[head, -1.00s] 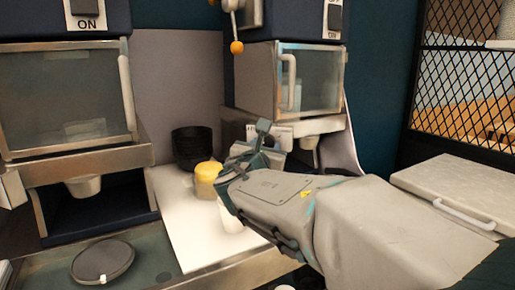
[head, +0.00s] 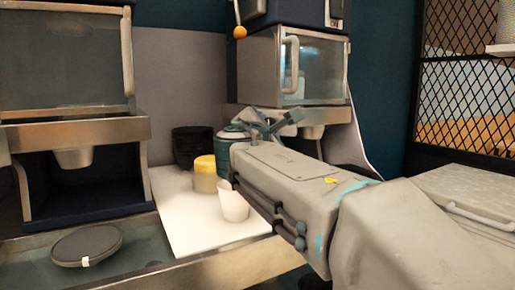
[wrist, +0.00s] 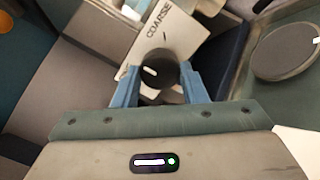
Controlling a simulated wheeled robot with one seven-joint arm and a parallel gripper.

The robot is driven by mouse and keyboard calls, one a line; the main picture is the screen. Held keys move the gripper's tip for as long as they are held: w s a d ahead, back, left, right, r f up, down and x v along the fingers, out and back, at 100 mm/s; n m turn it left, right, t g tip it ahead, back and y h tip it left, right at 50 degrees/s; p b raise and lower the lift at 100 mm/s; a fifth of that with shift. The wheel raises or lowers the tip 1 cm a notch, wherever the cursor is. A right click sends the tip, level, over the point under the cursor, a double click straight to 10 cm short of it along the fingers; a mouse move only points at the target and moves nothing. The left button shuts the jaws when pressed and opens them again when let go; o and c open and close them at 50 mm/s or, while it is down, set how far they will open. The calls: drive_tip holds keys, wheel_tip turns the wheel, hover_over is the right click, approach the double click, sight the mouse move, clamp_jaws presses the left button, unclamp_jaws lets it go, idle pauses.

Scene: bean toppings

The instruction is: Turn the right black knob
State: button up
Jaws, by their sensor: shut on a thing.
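The right black knob (wrist: 158,68) is round with a short white mark, set on a white plate (wrist: 168,38) lettered COARSE. In the wrist view my gripper (wrist: 158,84) has its blue fingers on both sides of the knob and is shut on it. The knob is hidden there behind the gripper.
A black disc (head: 87,246) lies front left.

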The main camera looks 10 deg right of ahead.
drive_tip(key=shift+m+h+b, duration=0.3)
drive_tip(key=shift+m+b, duration=4.3)
drive_tip(key=shift+m, duration=0.4)
drive_tip(key=o, duration=1)
drive_tip(key=shift+c, duration=0.2)
drive_tip(key=shift+a, duration=0.1)
drive_tip(key=p+v, duration=0.1)
drive_tip(key=v, duration=1.2)
drive_tip(key=shift+s+a, duration=0.15)
drive_tip(key=shift+s, duration=0.15)
drive_tip(key=shift+r, duration=0.1)
